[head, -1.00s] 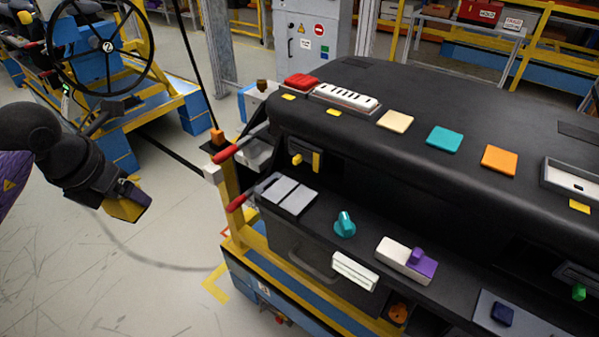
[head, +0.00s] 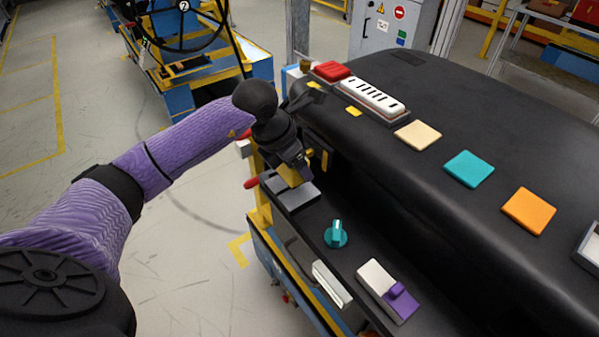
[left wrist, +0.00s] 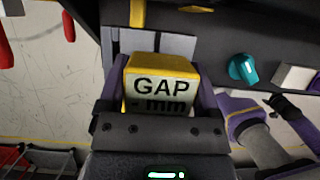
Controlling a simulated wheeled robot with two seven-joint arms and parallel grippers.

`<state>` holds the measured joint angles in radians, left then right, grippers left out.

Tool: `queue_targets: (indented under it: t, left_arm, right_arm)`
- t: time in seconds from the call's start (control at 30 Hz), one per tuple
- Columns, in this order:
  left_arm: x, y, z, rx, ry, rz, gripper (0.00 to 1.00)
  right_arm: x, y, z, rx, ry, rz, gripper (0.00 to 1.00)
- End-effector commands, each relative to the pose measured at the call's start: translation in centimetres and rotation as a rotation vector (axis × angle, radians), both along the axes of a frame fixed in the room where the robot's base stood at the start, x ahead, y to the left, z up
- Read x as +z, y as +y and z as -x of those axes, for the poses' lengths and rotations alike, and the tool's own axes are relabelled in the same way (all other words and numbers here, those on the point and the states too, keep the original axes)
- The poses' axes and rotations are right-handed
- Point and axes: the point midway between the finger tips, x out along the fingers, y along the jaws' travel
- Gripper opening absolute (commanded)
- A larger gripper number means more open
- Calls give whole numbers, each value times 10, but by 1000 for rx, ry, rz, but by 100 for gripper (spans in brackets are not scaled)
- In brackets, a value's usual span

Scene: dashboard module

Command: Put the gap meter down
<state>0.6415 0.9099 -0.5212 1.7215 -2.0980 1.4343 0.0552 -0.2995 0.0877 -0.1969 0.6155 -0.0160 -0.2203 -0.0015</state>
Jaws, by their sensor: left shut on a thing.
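My left gripper (head: 292,172) is shut on the gap meter, a small yellow block. In the left wrist view the gap meter (left wrist: 160,82) shows a pale face marked "GAP" and "mm", with purple fingers on both sides. In the head view the gap meter (head: 295,177) is over the grey pad (head: 294,198) at the left end of the dashboard's lower shelf. Its underside is hidden, so I cannot tell whether it touches the pad. The pad (left wrist: 168,43) also shows behind the meter in the left wrist view.
A teal knob (head: 335,234) and a white and purple switch (head: 388,290) sit right of the pad on the shelf. Red handles (head: 252,183) stick out at the shelf's left end. The black dashboard top (head: 440,95) rises behind.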

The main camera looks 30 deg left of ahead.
Motion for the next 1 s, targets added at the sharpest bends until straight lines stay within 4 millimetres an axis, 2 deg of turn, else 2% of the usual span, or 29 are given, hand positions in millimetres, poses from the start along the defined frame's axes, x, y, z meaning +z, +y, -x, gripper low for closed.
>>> queue_targets:
  t: [0.1, 0.43, 0.47, 0.53, 0.73, 0.83, 1.0]
  left_arm:
    - [-23, 0, 0, 1, 4, 1, 14]
    - [-28, 0, 0, 1, 0, 0, 14]
    - [-28, 0, 0, 1, 1, 0, 86]
    - [-27, 0, 0, 1, 0, 0, 100]
    - [-27, 0, 0, 1, 0, 0, 100]
    - [-17, 1, 2, 1, -1, 0, 100]
    - [25, 8, 17, 0, -5, -4, 100]
  right_arm:
    - [-3, 0, 0, 0, 1, 0, 59]
    - [-6, -1, 1, 1, 3, 2, 59]
    - [-6, -1, 1, 1, 2, 3, 59]
    - [-5, -2, 1, 2, 2, 4, 59]
    - [-4, -4, 1, 3, 3, 7, 59]
    - [0, -4, 1, 2, 2, 7, 59]
    - [6, -4, 0, 2, 0, 6, 59]
